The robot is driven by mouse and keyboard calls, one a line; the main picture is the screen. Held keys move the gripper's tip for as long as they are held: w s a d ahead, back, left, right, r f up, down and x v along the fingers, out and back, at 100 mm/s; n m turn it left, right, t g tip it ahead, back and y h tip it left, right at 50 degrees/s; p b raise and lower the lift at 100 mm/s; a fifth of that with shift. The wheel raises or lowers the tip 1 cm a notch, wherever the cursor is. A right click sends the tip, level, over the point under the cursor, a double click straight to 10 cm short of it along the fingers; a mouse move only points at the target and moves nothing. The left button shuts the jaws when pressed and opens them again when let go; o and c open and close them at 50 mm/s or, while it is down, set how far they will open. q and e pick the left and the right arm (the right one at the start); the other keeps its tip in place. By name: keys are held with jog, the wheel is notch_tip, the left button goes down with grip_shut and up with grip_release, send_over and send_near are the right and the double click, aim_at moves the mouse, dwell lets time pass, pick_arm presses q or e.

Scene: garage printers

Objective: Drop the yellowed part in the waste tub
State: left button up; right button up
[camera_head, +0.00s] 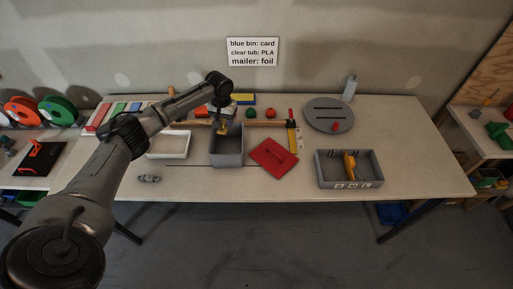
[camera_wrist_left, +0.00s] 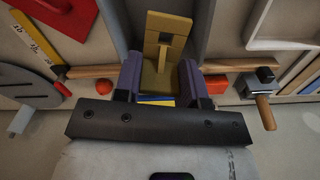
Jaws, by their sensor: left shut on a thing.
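My left gripper (camera_head: 221,118) is over the deep grey tub (camera_head: 227,160) in the middle of the table. It is shut on the yellowed part (camera_head: 223,129), a dull yellow piece with a slot. In the left wrist view the yellowed part (camera_wrist_left: 165,40) stands between the two fingers (camera_wrist_left: 160,78), with the grey tub's walls (camera_wrist_left: 222,25) around it. I cannot tell how far the part reaches below the rim. My right gripper is not in view.
A white tray (camera_head: 168,147) stands left of the tub and a red plate (camera_head: 273,155) lies to its right. A grey divided box (camera_head: 330,176) holding an orange-yellow piece (camera_head: 350,164) stands at the right. A round grey plate (camera_head: 328,112) lies behind.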

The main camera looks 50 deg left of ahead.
pick_arm(q)
jog(key=shift+w+a+m, duration=0.15)
jog(key=shift+a+m, duration=0.05)
jog(key=shift+m, duration=0.3)
jog(key=shift+s+a+m, duration=0.35)
jog(key=shift+a+m, duration=0.2)
jog(key=shift+m, duration=0.15)
jog(key=shift+w+d+f+m+b, duration=0.1)
jog(key=shift+d+f+m+b, duration=0.1)
jog(key=shift+f+m+b, duration=0.1)
notch_tip(320, 180, down, 4)
jog(key=b, duration=0.4)
jog(key=shift+b, duration=0.4)
jog(key=shift+f+b, duration=0.75)
jog(key=shift+b, duration=0.15)
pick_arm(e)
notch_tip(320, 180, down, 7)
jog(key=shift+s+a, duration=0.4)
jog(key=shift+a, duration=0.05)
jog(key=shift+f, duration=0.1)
pick_arm(q)
jog(key=o, duration=1)
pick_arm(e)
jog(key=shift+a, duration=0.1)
